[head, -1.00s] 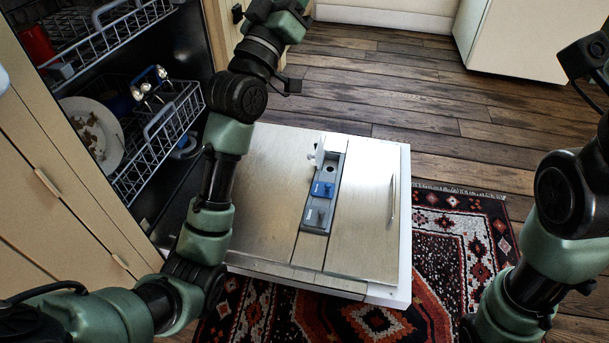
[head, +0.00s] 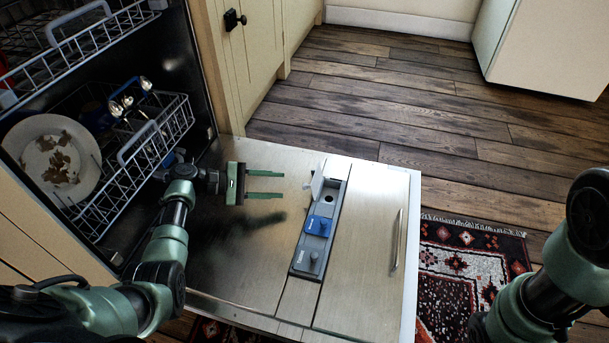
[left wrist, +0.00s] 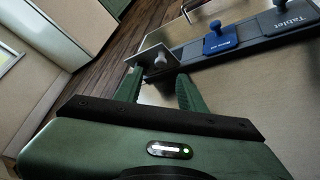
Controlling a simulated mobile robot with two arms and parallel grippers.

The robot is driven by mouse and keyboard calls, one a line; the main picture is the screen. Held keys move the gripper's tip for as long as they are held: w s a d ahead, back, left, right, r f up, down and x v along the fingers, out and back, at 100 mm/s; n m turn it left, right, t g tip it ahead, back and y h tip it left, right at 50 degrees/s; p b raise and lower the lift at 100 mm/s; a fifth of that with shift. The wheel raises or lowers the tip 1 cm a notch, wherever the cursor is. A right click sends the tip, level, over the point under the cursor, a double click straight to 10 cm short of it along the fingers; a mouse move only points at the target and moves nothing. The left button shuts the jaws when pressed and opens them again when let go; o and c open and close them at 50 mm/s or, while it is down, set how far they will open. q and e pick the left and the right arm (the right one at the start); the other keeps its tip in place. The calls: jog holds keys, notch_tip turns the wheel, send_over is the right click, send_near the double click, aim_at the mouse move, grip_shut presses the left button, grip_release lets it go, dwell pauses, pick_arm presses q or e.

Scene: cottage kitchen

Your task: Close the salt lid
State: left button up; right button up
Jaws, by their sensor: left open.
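The salt lid (head: 317,181) is a pale flap standing raised at the far end of the grey dispenser strip (head: 299,243) on the open dishwasher door. A dark round hole shows beside it. The lid also shows in the left wrist view (left wrist: 149,57), with a small knob, just beyond the fingertips. My left gripper (head: 282,184) is open and empty, left of the lid, with its fingers pointing right toward it; a small gap seems to separate them. It also shows in the left wrist view (left wrist: 158,84). My right gripper is out of view.
A blue lid (head: 318,226) and a grey tablet lid (head: 308,262) lie shut along the strip. The dishwasher door (head: 365,240) is bare around it. Dishwasher racks (head: 160,120) with a dirty plate (head: 50,160) are at left. A patterned rug (head: 465,270) lies at right.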

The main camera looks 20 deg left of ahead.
aim_at(303, 186)
pick_arm(q)
jog(key=b+x, duration=0.3)
jog(key=x, duration=0.3)
jog(key=shift+s+d+f+b, duration=0.1)
jog(key=shift+d+f+b, duration=0.1)
jog(key=shift+b, duration=0.1)
jog(key=shift+w+d, duration=0.35)
jog(key=shift+d, duration=0.1)
grip_shut()
